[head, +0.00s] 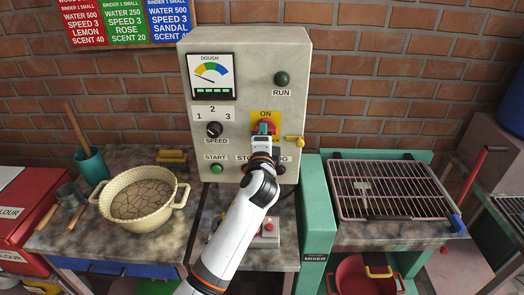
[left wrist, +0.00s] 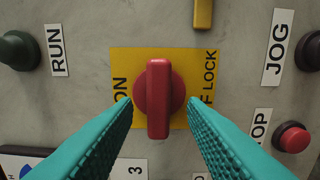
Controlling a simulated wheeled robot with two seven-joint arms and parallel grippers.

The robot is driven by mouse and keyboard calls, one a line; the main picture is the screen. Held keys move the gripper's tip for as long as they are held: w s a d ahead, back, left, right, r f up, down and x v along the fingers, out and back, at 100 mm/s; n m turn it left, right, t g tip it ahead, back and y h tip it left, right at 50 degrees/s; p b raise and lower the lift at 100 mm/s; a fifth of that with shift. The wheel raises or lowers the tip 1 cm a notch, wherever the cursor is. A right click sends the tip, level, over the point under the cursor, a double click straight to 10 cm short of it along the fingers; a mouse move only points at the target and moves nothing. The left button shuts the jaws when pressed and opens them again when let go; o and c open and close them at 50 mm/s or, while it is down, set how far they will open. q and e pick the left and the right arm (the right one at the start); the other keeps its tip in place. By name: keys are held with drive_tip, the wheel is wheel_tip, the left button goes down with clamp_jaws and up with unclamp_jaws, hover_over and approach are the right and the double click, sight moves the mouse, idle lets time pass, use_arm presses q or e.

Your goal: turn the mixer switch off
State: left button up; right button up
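The mixer switch, a red rotary handle (left wrist: 158,98), sits on a yellow plate (left wrist: 124,62) in the left wrist view. ON is at the plate's left and OFF LOCK, partly covered, is at its right. The handle lies crosswise to the line between these labels. In the head view the yellow plate (head: 256,114) with ON at its top is on the grey control panel (head: 243,60); my gripper hides much of the switch. My left gripper (head: 263,128) is open, its teal fingertips (left wrist: 158,104) apart on either side of the handle. Contact cannot be told. My right gripper is not in view.
A green START button (head: 217,168), a speed knob (head: 214,129) and a green RUN lamp (head: 282,78) are on the panel. A yellow piece (head: 294,141) sticks out right of the switch. A red stop button (left wrist: 292,137) is close by. A bowl of dough (head: 142,198) stands left.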

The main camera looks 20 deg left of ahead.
use_arm(q)
drive_tip(key=b+v, duration=0.1)
drive_tip(key=v, duration=0.9)
drive_tip(key=shift+s+b, duration=0.25)
drive_tip(key=shift+b, duration=0.05)
drive_tip(key=s+a+f+n+g+h, duration=0.1)
drive_tip(key=s+a+f+n+g, duration=0.1)
drive_tip(key=s+f+n+g, duration=0.5)
drive_tip(key=s+a+f+h, duration=0.1)
drive_tip(key=s+a+f, duration=0.1)
drive_tip(key=s+f, duration=0.6)
drive_tip(key=s+f+n+g+h, duration=0.25)
drive_tip(key=s+f+g, duration=0.2)
drive_tip(key=s, duration=0.35)
drive_tip(key=s+f+n+g+h, duration=0.1)
drive_tip(key=s+f+n+g, duration=0.3)
drive_tip(key=s, duration=0.5)
wheel_tip(320, 180, down, 25)
drive_tip(key=m, duration=0.1)
drive_tip(key=s+a+f, duration=0.2)
drive_tip(key=s+f, duration=1.4)
drive_tip(key=f, duration=0.2)
drive_tip(key=shift+s+f+g, duration=0.15)
drive_tip(key=shift+s+g, duration=0.25)
drive_tip(key=shift+g, duration=0.05)
